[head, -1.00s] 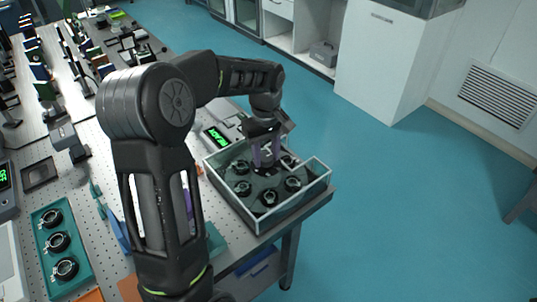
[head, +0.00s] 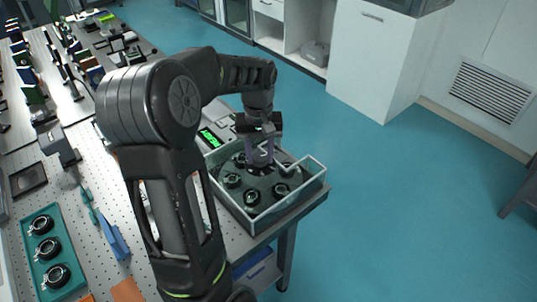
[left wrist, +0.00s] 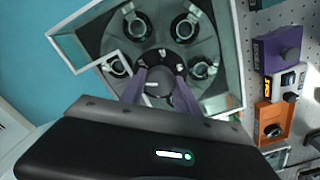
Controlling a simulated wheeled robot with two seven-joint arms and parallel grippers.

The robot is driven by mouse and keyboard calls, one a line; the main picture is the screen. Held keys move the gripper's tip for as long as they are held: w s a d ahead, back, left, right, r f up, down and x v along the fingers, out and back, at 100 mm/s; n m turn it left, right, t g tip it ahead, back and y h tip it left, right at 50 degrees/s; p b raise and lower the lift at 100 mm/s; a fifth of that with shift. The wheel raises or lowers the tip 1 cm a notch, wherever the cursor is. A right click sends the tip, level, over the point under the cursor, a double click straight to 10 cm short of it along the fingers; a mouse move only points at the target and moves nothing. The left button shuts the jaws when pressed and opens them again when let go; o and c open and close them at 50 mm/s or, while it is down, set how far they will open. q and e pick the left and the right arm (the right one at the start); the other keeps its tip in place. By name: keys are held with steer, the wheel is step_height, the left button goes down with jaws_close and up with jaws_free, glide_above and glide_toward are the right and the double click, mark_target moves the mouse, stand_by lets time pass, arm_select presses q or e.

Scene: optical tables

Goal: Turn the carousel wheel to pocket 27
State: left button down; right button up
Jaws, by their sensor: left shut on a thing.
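The carousel wheel (head: 266,183) is a dark grey disc inside a clear-walled box (head: 299,206) at the table corner. Several black ring-shaped parts sit in pockets round it; one is the ring (head: 252,197) near the front. My left gripper (head: 260,162) points down at the wheel's centre, its purple fingers shut on the hub. In the left wrist view the fingers (left wrist: 161,92) close on the hub (left wrist: 155,87), and the wheel (left wrist: 162,45) spreads beyond them. Pocket numbers are not readable. My right gripper is not in view.
A device with a lit green display (head: 210,138) stands beside the box; its text is too small to read. A pale bent bar (head: 292,163) crosses the box's back right corner. A teal tray (head: 65,246) with three black rings lies at left. Open floor lies right.

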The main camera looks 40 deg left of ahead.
arm_select(q)
steer(key=shift+m+b, duration=0.35)
steer(key=shift+m, duration=3.15)
steer(key=c, duration=0.9)
jaws_free()
step_height(320, 180, up, 8)
steer(key=shift+f+b, duration=0.1)
steer(key=shift+b, duration=0.3)
